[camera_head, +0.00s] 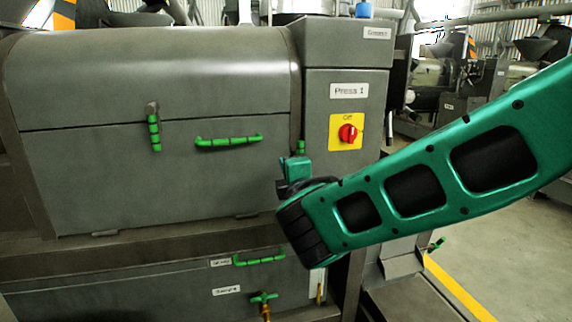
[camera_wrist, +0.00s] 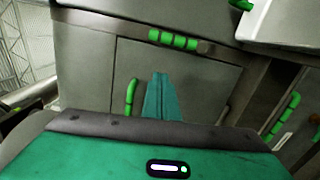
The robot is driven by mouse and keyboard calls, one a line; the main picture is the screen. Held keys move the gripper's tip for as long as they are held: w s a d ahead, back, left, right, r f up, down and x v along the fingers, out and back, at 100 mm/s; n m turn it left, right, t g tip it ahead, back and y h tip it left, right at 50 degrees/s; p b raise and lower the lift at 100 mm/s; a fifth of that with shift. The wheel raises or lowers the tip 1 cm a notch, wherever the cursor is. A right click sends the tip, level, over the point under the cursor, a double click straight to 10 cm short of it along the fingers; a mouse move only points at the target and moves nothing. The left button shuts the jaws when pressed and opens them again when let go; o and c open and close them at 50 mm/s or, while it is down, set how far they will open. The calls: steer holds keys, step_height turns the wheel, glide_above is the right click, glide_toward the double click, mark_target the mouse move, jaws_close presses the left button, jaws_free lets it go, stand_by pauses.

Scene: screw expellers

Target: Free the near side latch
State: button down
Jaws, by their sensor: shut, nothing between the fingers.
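The grey press cover (camera_head: 80,165) carries a green latch (camera_head: 154,130) at its left, hanging down from its pivot. A second green latch (camera_head: 300,148) shows at the right edge, partly hidden behind my gripper (camera_head: 294,168). In the wrist view this second latch (camera_wrist: 175,39) lies beyond my fingertips, with its pivot at its right end. My gripper (camera_wrist: 158,76) is shut and empty there, apart from the latch. A green handle (camera_head: 228,141) sits between the two latches; it also shows in the wrist view (camera_wrist: 131,97).
A grey cabinet with a red switch (camera_head: 348,133) on a yellow plate stands right of the cover. Below are a lower green handle (camera_head: 260,259) and a green valve (camera_head: 264,297). The floor (camera_head: 520,265) at the right is open.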

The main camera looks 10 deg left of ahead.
steer(key=v, duration=0.5)
steer(key=shift+s+d, duration=0.1)
steer(key=shift+s, duration=0.25)
